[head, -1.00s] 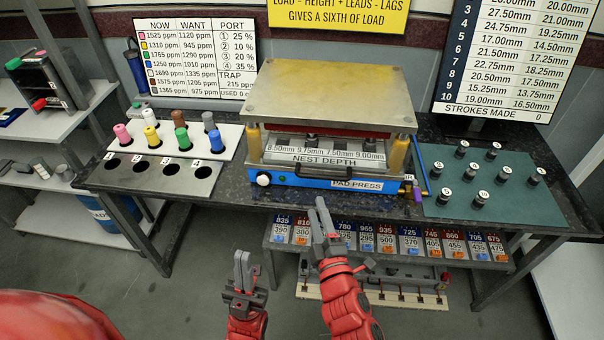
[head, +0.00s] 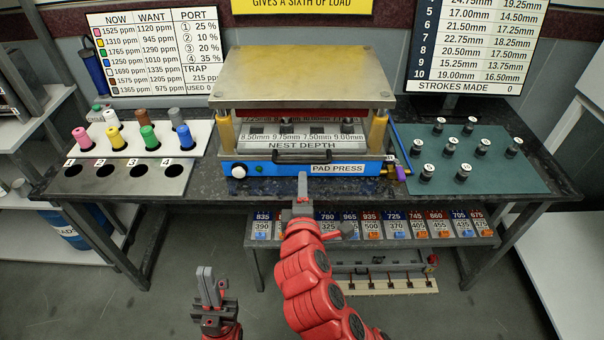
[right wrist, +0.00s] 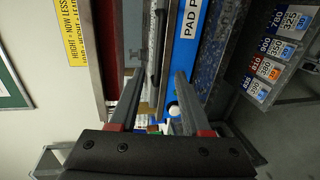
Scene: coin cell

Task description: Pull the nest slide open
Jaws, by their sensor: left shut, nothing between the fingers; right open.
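The pad press (head: 345,168) stands on the bench with a blue front panel and a heavy top plate. Its nest slide (head: 262,143), labelled NEST DEPTH, sits in the opening beneath the plate. A dark bar handle (head: 308,157) is on its front; it also shows in the right wrist view (right wrist: 157,50). My right gripper (head: 302,184) is just in front of the press, below the handle in the picture. In the right wrist view its fingers (right wrist: 155,93) are apart and empty, with the handle ahead of them. My left gripper (head: 208,283) is shut and empty, low and away from the bench.
Coloured bottles (head: 148,138) stand in a white rack left of the press, behind a grey plate with holes (head: 125,180). Black numbered weights stand on a green mat (head: 500,180) at right. A shelf of labelled bins (head: 390,229) lies under the bench front.

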